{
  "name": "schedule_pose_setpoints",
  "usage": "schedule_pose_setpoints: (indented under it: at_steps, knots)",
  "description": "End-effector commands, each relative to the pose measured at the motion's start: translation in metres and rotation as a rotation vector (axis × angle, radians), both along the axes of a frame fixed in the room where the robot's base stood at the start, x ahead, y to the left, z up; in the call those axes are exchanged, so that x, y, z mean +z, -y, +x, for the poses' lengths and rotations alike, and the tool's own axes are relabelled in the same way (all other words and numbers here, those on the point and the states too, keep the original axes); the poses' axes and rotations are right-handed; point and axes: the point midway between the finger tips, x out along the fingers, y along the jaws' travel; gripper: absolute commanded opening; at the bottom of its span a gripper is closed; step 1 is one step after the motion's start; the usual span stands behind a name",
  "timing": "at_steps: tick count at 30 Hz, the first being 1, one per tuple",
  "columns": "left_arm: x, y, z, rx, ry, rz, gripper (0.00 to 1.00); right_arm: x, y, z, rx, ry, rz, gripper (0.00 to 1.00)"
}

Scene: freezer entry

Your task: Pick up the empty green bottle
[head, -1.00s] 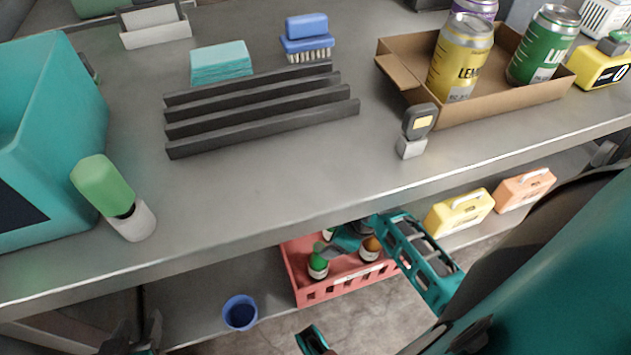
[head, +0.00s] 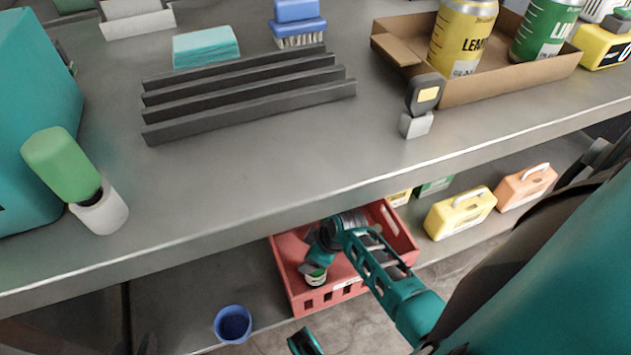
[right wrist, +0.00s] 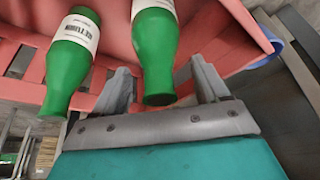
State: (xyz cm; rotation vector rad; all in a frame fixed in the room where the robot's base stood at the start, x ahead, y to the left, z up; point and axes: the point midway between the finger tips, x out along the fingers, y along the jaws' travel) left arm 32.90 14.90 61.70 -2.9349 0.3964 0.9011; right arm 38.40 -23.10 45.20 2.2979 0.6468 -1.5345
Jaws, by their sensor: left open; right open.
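Two green bottles with white labels show in the right wrist view. One bottle (right wrist: 154,55) has its narrow end between the spread fingers of my right gripper (right wrist: 160,85); I cannot tell whether they touch. The other bottle (right wrist: 72,62) is left of the fingers, its label reading "RETURN". I cannot tell which is empty. They are at the red crate (head: 297,293) on the lower shelf. In the head view, my right arm reaches into the crate and hides most of its contents; one bottle (head: 316,278) shows partly. Part of my left gripper (head: 305,342) shows at the bottom edge, open.
A blue cup (head: 233,323) stands left of the crate. Yellow (head: 460,212) and orange (head: 525,187) cases are on its right. The upper shelf (head: 260,165) overhangs the crate. It carries a slotted dark rack (head: 250,95), a cardboard tray (head: 490,90) with cans, and a green-topped bottle (head: 65,165).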

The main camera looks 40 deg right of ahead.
Motion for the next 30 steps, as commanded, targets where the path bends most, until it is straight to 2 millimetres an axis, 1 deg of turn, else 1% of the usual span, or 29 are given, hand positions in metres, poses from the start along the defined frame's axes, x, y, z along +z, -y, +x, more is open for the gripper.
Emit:
schedule_pose_setpoints:
  at_steps: [2,24,25,30]
  knots:
    - [0.0007,0.0002,0.0,0.001,0.0,-0.001,0.43,0.0005,-0.0001,-0.0003,0.0,0.0,0.0,0.73]
    - [0.0017,0.0006,0.0005,0.002,0.002,-0.003,0.43,0.0003,0.0,-0.0007,-0.001,-0.002,0.001,0.02]
    - [0.0017,0.0006,0.0005,0.002,0.002,-0.003,0.43,0.0003,0.0,-0.0007,-0.001,-0.002,0.001,0.0]
    - [0.0019,0.0005,0.0007,0.002,0.002,-0.003,0.43,0.0004,0.0,-0.0006,-0.001,-0.002,0.001,0.0]
